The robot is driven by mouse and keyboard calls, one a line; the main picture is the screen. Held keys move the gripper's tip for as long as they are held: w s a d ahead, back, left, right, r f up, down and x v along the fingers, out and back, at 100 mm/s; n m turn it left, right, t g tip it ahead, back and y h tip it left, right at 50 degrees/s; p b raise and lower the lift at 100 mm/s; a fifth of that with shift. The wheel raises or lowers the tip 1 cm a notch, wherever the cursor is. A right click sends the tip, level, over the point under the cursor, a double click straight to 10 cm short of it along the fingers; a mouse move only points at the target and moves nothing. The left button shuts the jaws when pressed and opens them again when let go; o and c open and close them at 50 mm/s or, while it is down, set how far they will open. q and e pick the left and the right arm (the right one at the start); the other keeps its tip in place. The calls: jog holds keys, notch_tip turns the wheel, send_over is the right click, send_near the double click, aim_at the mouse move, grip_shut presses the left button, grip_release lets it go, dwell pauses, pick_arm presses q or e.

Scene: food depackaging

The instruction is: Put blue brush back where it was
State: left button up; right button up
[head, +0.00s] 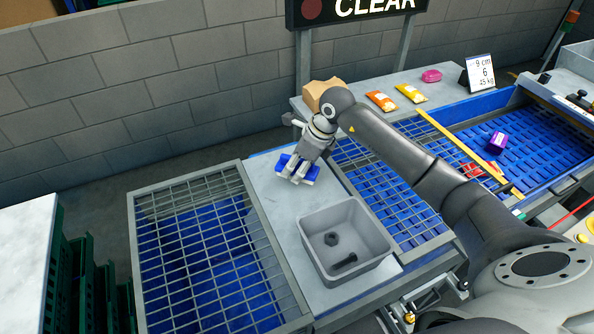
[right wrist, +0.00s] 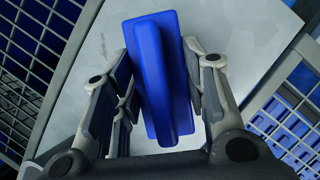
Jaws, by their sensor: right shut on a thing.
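The blue brush (head: 287,161) is at the back part of the grey metal table strip (head: 262,190) in the head view. It is a blue block with a raised ridge in the right wrist view (right wrist: 158,60). My right gripper (head: 298,172) is over it, with its fingers on both sides of the ridge and shut on it. In the right wrist view the gripper (right wrist: 160,100) has a finger at the left and right of the brush. I cannot tell whether the brush touches the surface. My left gripper is not in view.
A grey bin (head: 372,238) with a dark nut and bolt stands at the front of the strip. Grids over blue crates flank the strip, left (head: 141,240) and right (head: 440,232). Packets (head: 381,100), a brown box (head: 313,92) and a sign (head: 481,73) stand behind.

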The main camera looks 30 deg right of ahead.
jog(key=shift+w+d+f, duration=0.1)
jog(key=shift+w+f, duration=0.05)
jog(key=shift+f, duration=0.05)
notch_tip(320, 180, down, 3)
jog(key=shift+r+p, duration=0.2)
jog(key=shift+p, duration=0.95)
jog(key=shift+f, duration=0.35)
jog(key=shift+f, duration=0.15)
jog(key=o, duration=1)
